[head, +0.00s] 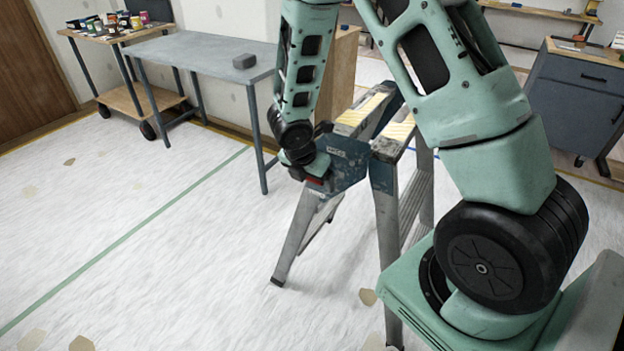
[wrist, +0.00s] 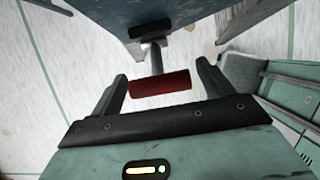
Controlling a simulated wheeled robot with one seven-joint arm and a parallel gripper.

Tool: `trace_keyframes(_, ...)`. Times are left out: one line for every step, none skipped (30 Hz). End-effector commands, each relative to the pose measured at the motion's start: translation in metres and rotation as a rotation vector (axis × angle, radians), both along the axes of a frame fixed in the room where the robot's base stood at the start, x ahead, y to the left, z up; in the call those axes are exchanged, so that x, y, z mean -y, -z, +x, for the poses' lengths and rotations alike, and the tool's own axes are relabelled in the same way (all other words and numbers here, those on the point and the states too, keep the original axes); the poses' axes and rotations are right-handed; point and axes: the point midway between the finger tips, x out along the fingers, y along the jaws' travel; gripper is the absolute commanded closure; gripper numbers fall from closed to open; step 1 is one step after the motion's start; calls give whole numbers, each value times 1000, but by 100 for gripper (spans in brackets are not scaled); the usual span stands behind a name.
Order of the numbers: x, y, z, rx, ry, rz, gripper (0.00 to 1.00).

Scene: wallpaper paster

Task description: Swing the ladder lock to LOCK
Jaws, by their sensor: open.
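The ladder (head: 390,180) stands with grey legs and a blue hinge plate (head: 345,166) at its top. The ladder lock has a red grip, seen in the wrist view as a red bar (wrist: 160,86) on a short grey stem below the blue plate. In the head view only a small red part (head: 315,181) shows beside my gripper (head: 312,172). In the wrist view my gripper (wrist: 160,84) is open, with one dark finger at each side of the red bar. I cannot tell whether the fingers touch it. No LOCK marking is readable.
A grey table (head: 205,50) with a grey block (head: 244,61) stands behind to the left. A wheeled cart (head: 115,32) with cans and a grey-blue cabinet (head: 575,100) stand farther off. The covered floor (head: 130,230) at left is mostly clear.

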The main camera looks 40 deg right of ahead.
Motion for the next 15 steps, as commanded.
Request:
trace_keyframes(0, 0, 0, 0, 0, 0, 20)
trace_keyframes(0, 0, 0, 0, 0, 0, 20)
trace_keyframes(0, 0, 0, 0, 0, 0, 20)
trace_keyframes(0, 0, 0, 0, 0, 0, 20)
trace_keyframes(0, 0, 0, 0, 0, 0, 26)
trace_keyframes(0, -1, 0, 0, 0, 0, 37)
trace_keyframes(0, 0, 0, 0, 0, 0, 45)
trace_keyframes(0, 0, 0, 0, 0, 0, 53)
trace_keyframes(0, 0, 0, 0, 0, 0, 64)
trace_keyframes(0, 0, 0, 0, 0, 0, 65)
trace_keyframes(0, -1, 0, 0, 0, 0, 65)
trace_keyframes(0, -1, 0, 0, 0, 0, 65)
trace_keyframes(0, 0, 0, 0, 0, 0, 65)
trace_keyframes(0, 0, 0, 0, 0, -1, 65)
trace_keyframes(-1, 0, 0, 2, -1, -4, 65)
